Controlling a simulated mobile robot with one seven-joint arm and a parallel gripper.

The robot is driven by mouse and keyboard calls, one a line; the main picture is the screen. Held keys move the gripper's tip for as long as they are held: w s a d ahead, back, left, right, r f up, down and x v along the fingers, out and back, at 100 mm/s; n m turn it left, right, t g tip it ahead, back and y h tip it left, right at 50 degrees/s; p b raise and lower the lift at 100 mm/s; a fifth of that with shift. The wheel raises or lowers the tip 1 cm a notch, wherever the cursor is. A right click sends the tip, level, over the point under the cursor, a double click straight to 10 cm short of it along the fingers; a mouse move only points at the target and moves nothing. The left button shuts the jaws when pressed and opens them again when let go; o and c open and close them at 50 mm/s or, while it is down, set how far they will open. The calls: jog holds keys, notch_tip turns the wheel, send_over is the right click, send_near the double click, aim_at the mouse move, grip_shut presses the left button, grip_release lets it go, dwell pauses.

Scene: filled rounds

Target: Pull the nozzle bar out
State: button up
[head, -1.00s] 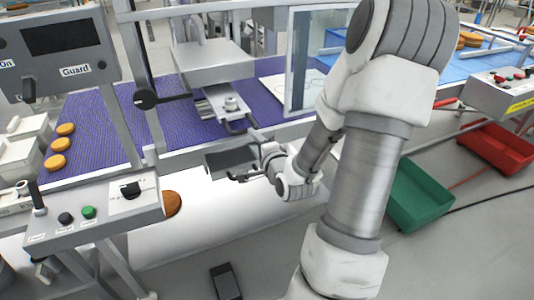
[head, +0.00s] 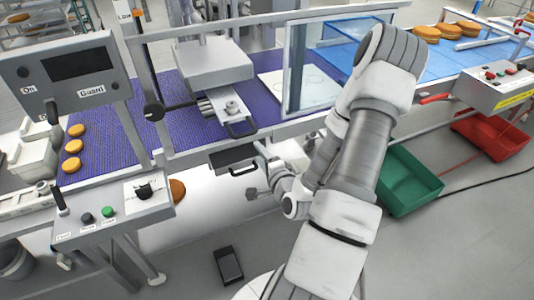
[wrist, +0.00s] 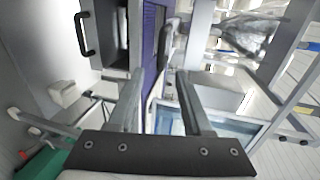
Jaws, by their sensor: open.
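The nozzle bar (head: 226,107) is a pale metal bar with a round fitting on top. It sticks out over the purple belt from under the grey box, with a dark loop handle (head: 242,130) at its front end. In the wrist view a loop handle (wrist: 166,45), apparently the bar's, stands just beyond and between the fingertips. My gripper (head: 259,152) is open and empty, just in front of and below the handle. In the wrist view my gripper (wrist: 160,75) shows both fingers apart; I cannot tell whether either touches the handle.
A dark drawer (head: 233,155) with its own black handle sits below the bar, close to my gripper; its handle (wrist: 82,34) shows in the wrist view. A clear guard panel (head: 310,65) stands to the right. A control panel (head: 115,215) is at left. Green (head: 405,180) and red bins stand on the floor.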

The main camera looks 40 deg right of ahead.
jog(key=shift+p+v, duration=2.3)
jog(key=shift+p, duration=0.2)
